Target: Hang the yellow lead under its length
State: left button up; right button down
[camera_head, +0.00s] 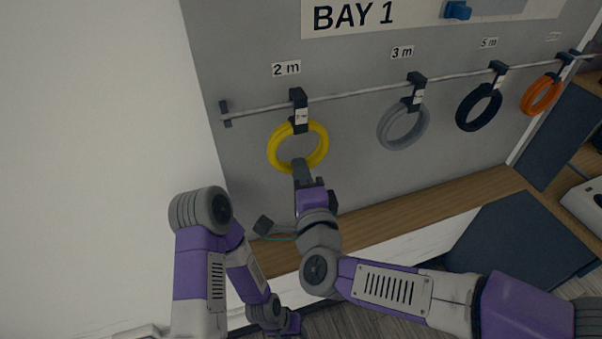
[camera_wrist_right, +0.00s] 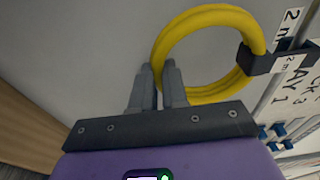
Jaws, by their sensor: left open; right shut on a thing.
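The yellow lead (camera_head: 272,152) is a coiled ring at the black hook under the "2 m" label (camera_head: 286,69). Its top passes behind the hook's tagged front (camera_head: 301,118). In the right wrist view the yellow lead (camera_wrist_right: 205,14) runs into the black hook (camera_wrist_right: 262,62). My right gripper (camera_head: 301,165) is shut on the lead's lower edge, opposite the hook; its fingertips show close together in the wrist view (camera_wrist_right: 160,75). My left gripper (camera_head: 290,324) is low, near the bottom edge, away from the lead, and open; its fingers are hard to make out.
The rail (camera_head: 350,93) also carries a grey coil (camera_head: 384,131) under "3 m", a black coil (camera_head: 464,113) under "5 m" and an orange coil (camera_head: 528,102) at the far right. A wooden ledge (camera_head: 420,212) runs below. A blank wall (camera_head: 90,130) fills the left.

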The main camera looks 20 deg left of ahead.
jog(key=c, duration=1.1)
grip_release()
jog(key=shift+s, duration=0.15)
